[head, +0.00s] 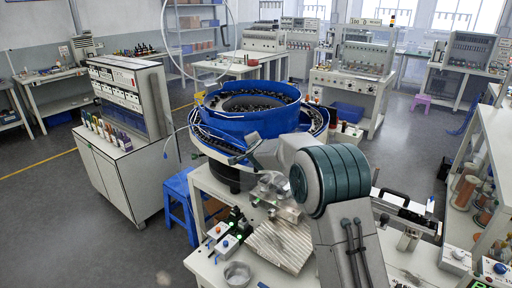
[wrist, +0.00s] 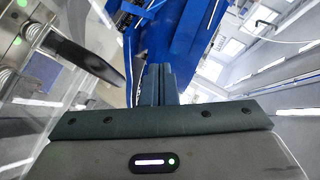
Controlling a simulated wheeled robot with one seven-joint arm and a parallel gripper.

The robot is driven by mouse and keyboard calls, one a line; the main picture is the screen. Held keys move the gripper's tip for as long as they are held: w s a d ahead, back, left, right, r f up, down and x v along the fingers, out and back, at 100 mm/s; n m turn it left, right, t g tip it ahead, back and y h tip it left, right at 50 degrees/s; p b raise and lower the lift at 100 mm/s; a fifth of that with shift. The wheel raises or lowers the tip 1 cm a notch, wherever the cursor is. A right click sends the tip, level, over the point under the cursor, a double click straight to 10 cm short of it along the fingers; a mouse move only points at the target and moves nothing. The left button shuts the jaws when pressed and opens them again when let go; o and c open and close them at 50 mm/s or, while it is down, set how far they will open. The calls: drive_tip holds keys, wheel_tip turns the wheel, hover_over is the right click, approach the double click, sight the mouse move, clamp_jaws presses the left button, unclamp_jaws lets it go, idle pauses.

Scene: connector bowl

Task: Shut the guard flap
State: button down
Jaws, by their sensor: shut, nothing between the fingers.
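My gripper (wrist: 158,84) is shut and empty in the wrist view, its two dark fingers together and pointing up the picture. A clear see-through panel (wrist: 100,25), which looks like the guard flap, is up and to the left of the fingers; its edges and how far it stands open are hard to tell. A dark curved part (wrist: 88,60) with a spring lies left of the fingers, apart from them. In the head view, clear parts (head: 270,185) sit below the blue bowl, partly behind my arm. My fingertips cannot be made out there.
A blue bowl feeder (head: 245,124) with dark small parts stands behind my arm; blue structure (wrist: 175,40) is close ahead of the fingers. A slatted metal plate (head: 280,245), a round metal dish (head: 237,274) and button boxes (head: 222,238) occupy the bench. A blue stool (head: 180,195) stands left.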

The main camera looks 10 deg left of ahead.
drive_tip(key=s+a+r+p, duration=0.3)
drive_tip(key=s+a+r, duration=0.2)
drive_tip(key=r, duration=0.3)
drive_tip(key=s+d+r+n+g+y, duration=0.1)
drive_tip(key=s+d+r+n+y, duration=0.1)
drive_tip(key=s+d+r+n, duration=0.4)
drive_tip(key=s+d+f+n+g+h+b, duration=0.1)
drive_tip(key=s+d+f+g, duration=0.1)
drive_tip(key=s+d, duration=0.6)
drive_tip(key=s+d+f+n+g+h, duration=0.2)
drive_tip(key=s+d+f, duration=0.3)
drive_tip(key=s, duration=1.3)
drive_tip(key=s+d+f+n+g+h+b, duration=0.1)
drive_tip(key=s+d+f+n+g, duration=0.1)
drive_tip(key=s+d, duration=0.9)
drive_tip(key=s+f+g, duration=0.1)
drive_tip(key=s+g, duration=0.1)
drive_tip(key=shift+s+d+f+h+b, duration=0.25)
drive_tip(key=shift+s+f+h+b, duration=0.05)
